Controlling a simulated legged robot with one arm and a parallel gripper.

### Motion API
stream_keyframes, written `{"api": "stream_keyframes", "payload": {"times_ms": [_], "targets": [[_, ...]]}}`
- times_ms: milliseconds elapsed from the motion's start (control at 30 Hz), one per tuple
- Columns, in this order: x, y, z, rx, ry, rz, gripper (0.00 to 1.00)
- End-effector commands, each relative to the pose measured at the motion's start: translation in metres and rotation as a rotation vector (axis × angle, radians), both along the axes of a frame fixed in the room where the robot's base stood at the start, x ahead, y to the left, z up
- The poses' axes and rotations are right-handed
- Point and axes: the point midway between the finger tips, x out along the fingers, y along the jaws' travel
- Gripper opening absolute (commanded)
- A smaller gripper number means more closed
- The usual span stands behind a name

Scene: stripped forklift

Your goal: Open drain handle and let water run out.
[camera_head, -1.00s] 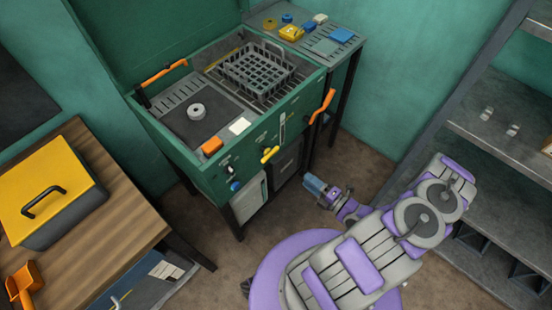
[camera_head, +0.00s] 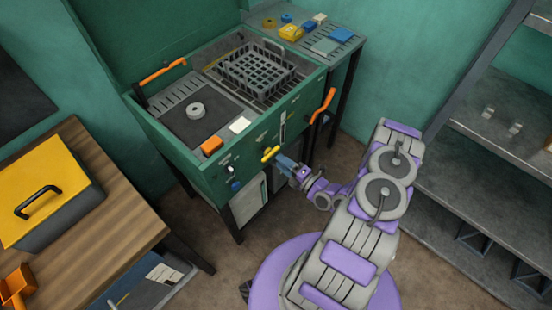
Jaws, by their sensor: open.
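The green wash station (camera_head: 186,152) stands at the back centre with its lid up. A yellow handle (camera_head: 270,153), which looks like the drain handle, sticks out of its front panel. An orange lever (camera_head: 323,105) is further right on the same panel. My gripper (camera_head: 281,161) is open, just right of and slightly below the yellow handle. Its fingertips are very near the handle; whether they touch it I cannot tell. No running water shows.
A grey basket (camera_head: 257,70), an orange block (camera_head: 211,145) and a white block (camera_head: 240,125) are in the station. A wooden table (camera_head: 109,226) with a yellow-lidded box (camera_head: 36,190) is at left. Grey shelves (camera_head: 500,170) stand at right.

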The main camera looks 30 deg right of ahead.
Motion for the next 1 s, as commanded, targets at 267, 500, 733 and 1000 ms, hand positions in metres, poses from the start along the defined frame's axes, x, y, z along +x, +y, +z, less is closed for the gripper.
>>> {"api": "stream_keyframes", "payload": {"times_ms": [267, 500, 733, 1000], "targets": [[0.027, 0.008, -0.002, 0.004, -0.001, 0.001, 0.43], [0.035, 0.011, -0.001, 0.004, -0.001, -0.001, 0.43], [0.036, 0.012, 0.000, 0.003, -0.001, -0.001, 0.43], [0.036, 0.011, 0.000, 0.003, -0.001, -0.001, 0.21]]}}
